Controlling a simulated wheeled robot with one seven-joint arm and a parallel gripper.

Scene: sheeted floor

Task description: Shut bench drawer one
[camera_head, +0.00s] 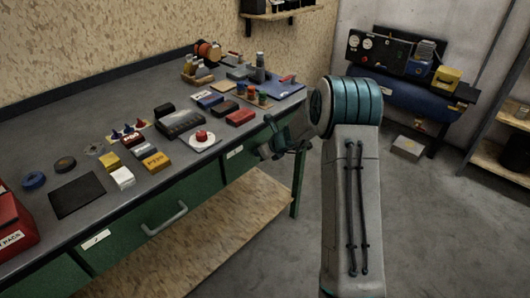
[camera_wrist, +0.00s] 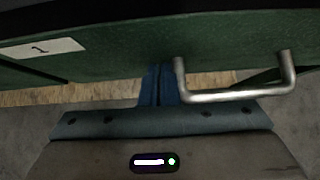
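Bench drawer one has a green front (camera_wrist: 110,50) that fills the upper part of the wrist view. It carries a white label "1" (camera_wrist: 40,48) at left and a metal bar handle (camera_wrist: 235,96) at right. In the head view its label (camera_head: 234,152) shows under the bench top, left of my gripper (camera_head: 272,150). How far the drawer stands out is hard to tell. In the wrist view my gripper's blue fingers (camera_wrist: 158,72) are together and empty, just left of the handle and close to the front. Whether they touch it is unclear.
The bench top (camera_head: 105,160) holds many small items. Another green drawer front (camera_head: 190,194) with a bar handle (camera_head: 165,220) is to the left. A wooden lower shelf (camera_head: 195,240) lies beneath. A bench leg (camera_head: 298,185) stands near my gripper. The floor at right is mostly clear.

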